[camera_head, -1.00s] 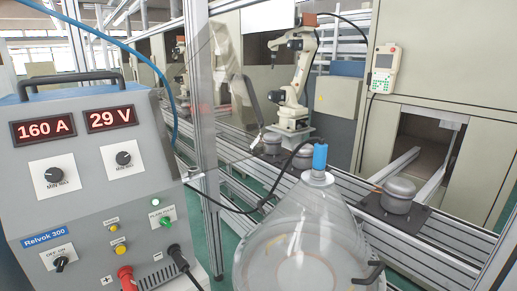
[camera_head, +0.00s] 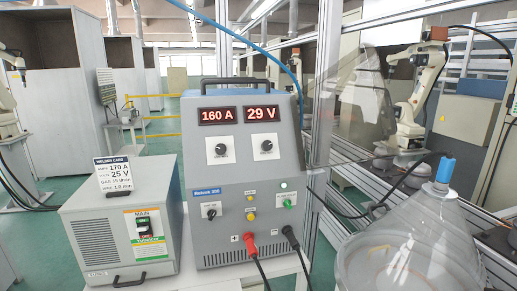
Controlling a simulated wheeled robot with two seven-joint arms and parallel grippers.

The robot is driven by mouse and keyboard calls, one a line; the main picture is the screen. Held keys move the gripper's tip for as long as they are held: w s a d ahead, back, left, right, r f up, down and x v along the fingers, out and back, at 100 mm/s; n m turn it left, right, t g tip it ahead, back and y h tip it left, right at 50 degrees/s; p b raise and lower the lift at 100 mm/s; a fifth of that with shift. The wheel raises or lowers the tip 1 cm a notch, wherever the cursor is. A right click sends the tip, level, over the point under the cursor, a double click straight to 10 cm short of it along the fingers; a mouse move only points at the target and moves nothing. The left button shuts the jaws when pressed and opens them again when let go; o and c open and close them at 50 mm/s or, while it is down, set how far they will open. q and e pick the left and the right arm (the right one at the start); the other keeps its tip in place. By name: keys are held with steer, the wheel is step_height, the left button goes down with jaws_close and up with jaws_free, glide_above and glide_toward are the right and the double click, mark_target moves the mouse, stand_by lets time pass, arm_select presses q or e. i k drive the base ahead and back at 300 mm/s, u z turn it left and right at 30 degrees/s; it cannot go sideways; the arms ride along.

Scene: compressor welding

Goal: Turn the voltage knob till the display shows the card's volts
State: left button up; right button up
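The grey welder (camera_head: 240,175) stands on a white table in the middle of the head view. Its right red display (camera_head: 262,114) reads 29 V and its left red display (camera_head: 218,116) reads 160 A. The voltage knob (camera_head: 266,147) is a black dial on a white plate under the volts display. The amps knob (camera_head: 221,150) sits to its left under the amps display. The welder card (camera_head: 118,175) stands on the grey box at left; it reads 170 A and 25 V, with gas and wire lines below. Neither of my grippers is in view.
The grey box (camera_head: 118,235) with a main switch stands left of the welder. Red and black cables hang from the welder's front. A clear dome with a blue top (camera_head: 445,170) stands at the right. A metal frame post (camera_head: 318,110) rises behind the welder.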

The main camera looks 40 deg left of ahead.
mark_target(267, 145)
steer(key=u, duration=0.6)
steer(key=i, duration=0.45)
steer(key=u, duration=0.7)
